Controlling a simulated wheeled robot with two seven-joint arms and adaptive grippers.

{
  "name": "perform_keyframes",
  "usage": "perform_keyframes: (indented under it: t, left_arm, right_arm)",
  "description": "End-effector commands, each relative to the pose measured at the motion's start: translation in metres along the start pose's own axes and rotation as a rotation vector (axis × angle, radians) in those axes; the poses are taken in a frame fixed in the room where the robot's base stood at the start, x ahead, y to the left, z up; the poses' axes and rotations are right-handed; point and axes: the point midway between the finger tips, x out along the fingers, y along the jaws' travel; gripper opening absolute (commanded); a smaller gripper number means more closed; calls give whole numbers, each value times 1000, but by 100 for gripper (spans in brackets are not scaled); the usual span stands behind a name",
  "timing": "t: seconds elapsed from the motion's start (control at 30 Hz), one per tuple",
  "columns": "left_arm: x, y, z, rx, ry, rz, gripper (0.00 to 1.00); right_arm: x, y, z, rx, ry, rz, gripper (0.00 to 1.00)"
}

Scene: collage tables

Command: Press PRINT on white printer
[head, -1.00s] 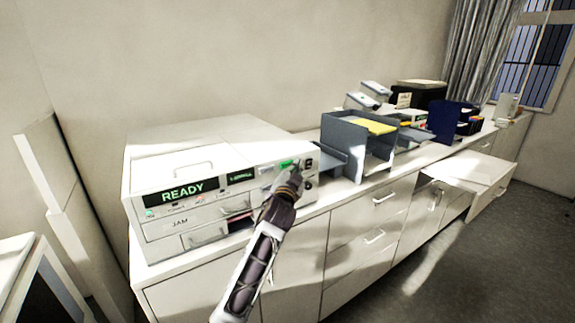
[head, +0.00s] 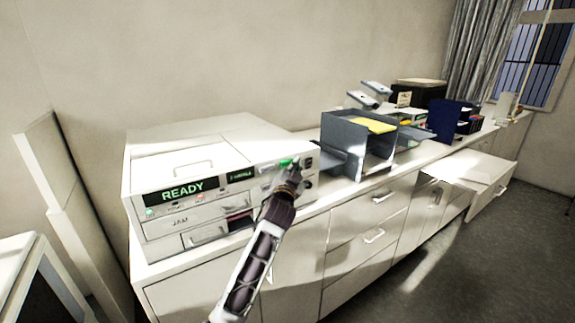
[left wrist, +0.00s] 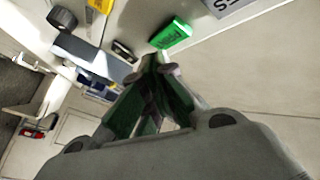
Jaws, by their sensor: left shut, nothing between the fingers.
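The white printer (head: 215,165) stands at the left end of the cabinet top, with a dark READY display (head: 183,192) on its front. A green button (head: 286,163) is at the right of its front panel. It also shows large in the left wrist view (left wrist: 170,35); its lettering is too small to read surely. My left gripper (head: 294,172) is shut and empty, right at the front panel by the green button. In the left wrist view its fingertips (left wrist: 152,58) are just below the button; I cannot tell whether they touch it. My right gripper is not in view.
A grey tray organizer (head: 340,130) with yellow paper stands right of the printer. Further along are a dark blue file holder (head: 447,122) and a black box (head: 420,93). A drawer (head: 490,180) stands out from the cabinet. The floor at right is clear.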

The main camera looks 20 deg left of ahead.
Motion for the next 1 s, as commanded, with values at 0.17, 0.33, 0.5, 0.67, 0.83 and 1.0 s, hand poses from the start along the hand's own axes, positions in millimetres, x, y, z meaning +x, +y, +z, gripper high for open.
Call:
perform_keyframes:
  t: [0.17, 0.33, 0.5, 0.67, 0.83, 1.0]
  left_arm:
    - [0, 0, 0, 0, 0, 0, 0]
    - [0, 0, 0, 0, 0, 0, 0]
    - [0, 0, 0, 0, 0, 0, 0]
    - [3, -2, 2, 1, -1, 0, 0]
    - [6, -4, 4, 1, -1, 0, 0]
    - [6, -5, 4, 0, -1, 0, 0]
  right_arm:
    - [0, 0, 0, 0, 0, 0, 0]
    - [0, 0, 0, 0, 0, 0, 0]
    - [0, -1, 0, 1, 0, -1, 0]
    - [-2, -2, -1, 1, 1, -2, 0]
    - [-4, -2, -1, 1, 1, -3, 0]
    - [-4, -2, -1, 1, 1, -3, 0]
